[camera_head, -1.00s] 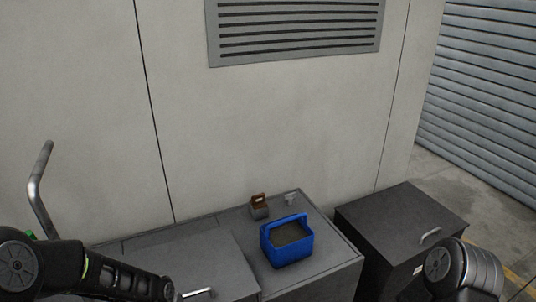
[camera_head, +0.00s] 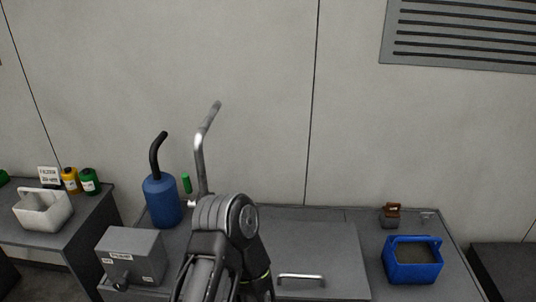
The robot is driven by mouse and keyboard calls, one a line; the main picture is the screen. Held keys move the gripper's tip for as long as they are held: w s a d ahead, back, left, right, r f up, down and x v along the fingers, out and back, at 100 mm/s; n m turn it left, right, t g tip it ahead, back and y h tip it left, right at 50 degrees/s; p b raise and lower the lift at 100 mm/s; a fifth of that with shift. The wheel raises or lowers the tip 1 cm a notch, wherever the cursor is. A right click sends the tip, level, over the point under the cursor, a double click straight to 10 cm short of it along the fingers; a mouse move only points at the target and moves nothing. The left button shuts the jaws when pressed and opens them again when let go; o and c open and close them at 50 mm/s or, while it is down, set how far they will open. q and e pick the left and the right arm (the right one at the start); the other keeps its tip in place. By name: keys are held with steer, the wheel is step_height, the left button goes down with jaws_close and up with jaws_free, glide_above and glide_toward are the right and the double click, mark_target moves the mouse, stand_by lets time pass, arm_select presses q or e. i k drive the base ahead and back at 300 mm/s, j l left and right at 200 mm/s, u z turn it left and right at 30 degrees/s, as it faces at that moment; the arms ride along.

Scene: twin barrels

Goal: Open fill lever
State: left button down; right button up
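I cannot tell for sure which part is the fill lever. A bent silver metal bar (camera_head: 200,155) rises from behind my arm at the bench. Beside it on the left stands a blue cylinder (camera_head: 162,200) with a bent black handle (camera_head: 157,155) on top. A grey box (camera_head: 133,255) with white labels and a dark knob (camera_head: 121,284) sits in front of the cylinder. My arm covers the bench to the right of the box and hides the lower part of the silver bar. Neither gripper's fingers show in the head view.
A blue open tote (camera_head: 412,275) and a small brown-and-grey container (camera_head: 390,214) sit on the right of the bench. A lid with a silver handle (camera_head: 301,277) lies left of the tote. A white basket (camera_head: 43,222) and several bottles occupy the left table.

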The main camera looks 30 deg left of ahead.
mark_target(186, 182)
steer(key=u, duration=1.7)
